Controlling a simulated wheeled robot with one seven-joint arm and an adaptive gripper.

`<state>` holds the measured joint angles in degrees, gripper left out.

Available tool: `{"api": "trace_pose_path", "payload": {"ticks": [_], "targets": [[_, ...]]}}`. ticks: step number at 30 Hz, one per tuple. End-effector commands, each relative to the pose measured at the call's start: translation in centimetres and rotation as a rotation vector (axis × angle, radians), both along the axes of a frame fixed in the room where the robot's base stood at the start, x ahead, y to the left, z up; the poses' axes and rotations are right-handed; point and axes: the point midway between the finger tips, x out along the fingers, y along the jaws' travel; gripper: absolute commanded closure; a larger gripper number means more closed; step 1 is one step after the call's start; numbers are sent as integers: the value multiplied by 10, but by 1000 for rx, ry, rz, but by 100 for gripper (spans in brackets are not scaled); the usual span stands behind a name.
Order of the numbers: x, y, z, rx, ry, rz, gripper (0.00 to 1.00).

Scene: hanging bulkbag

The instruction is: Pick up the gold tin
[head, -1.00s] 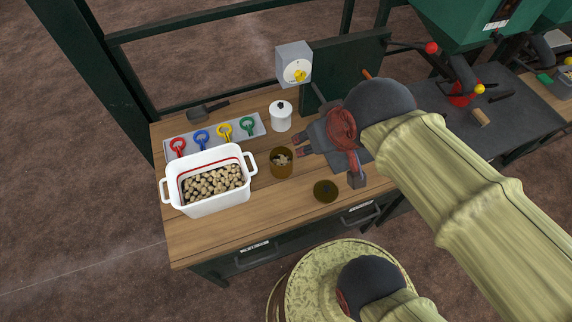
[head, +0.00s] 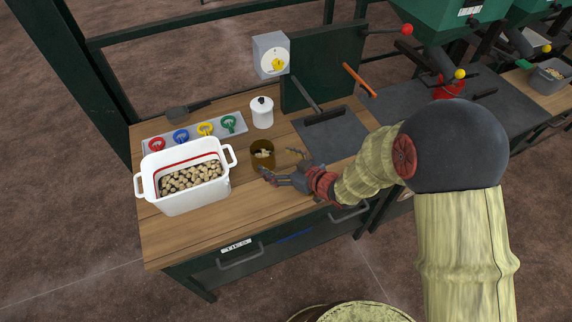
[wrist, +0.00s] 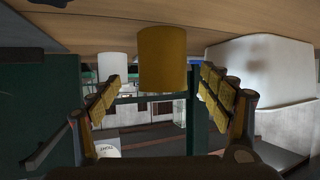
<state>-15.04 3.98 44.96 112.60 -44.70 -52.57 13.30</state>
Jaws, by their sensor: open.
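The gold tin (head: 262,160) stands upright and open-topped on the wooden bench, with pale pieces inside. My gripper (head: 279,163) is low over the bench, just right of the tin, its fingers spread and pointing at it. In the wrist view, which is upside down, the tin (wrist: 162,60) is ahead, between the lines of the two open fingers (wrist: 160,98). Nothing is held. I cannot tell whether a finger touches the tin. The round brown lid seen earlier is hidden, with my arm over that area.
A white bin (head: 187,199) of pale pieces stands left of the tin, and a white lidded canister (head: 262,114) behind it. A tray (head: 160,146) holds coloured ring-handled items. A dark plate (head: 334,131) lies right. The bench front is clear.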

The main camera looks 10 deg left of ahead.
Motion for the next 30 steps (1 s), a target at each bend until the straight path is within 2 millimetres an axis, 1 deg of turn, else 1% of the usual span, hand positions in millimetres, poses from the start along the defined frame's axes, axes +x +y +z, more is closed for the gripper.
{"api": "trace_pose_path", "payload": {"ticks": [2, 5, 9, 14, 23, 30], "targets": [[-3, 7, -6, 17, 1, 20, 21], [-1, 14, -10, 22, 0, 26, 21], [7, 25, -15, 21, 0, 24, 21], [14, 32, -19, 21, 0, 23, 21], [37, 62, -35, 20, 0, 22, 21], [39, 64, -34, 20, 0, 21, 21]]}}
